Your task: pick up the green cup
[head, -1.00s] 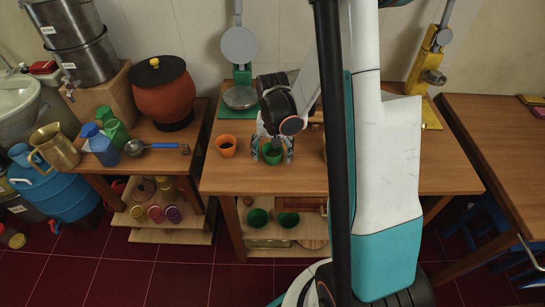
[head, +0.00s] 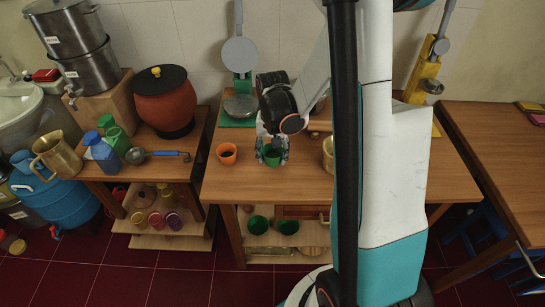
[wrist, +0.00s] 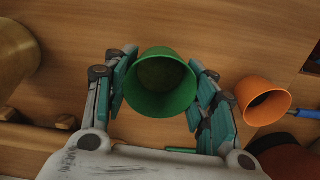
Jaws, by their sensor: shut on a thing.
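The green cup (head: 271,155) is on or just above the middle table, upright; I cannot tell if it touches the wood. In the wrist view the green cup (wrist: 160,84) sits between the two teal-padded fingers, its open mouth towards the camera. My gripper (head: 272,150) points down and is shut on the cup; its fingers (wrist: 163,92) press on both sides of it. Part of the cup's outside is hidden by the fingers in the head view.
An orange cup (head: 227,153) stands close by on the left of the green cup, also in the wrist view (wrist: 264,101). A brass pot (head: 328,155) stands to the right, partly hidden by my arm. Two more green cups (head: 258,225) are on the lower shelf. The table's front is clear.

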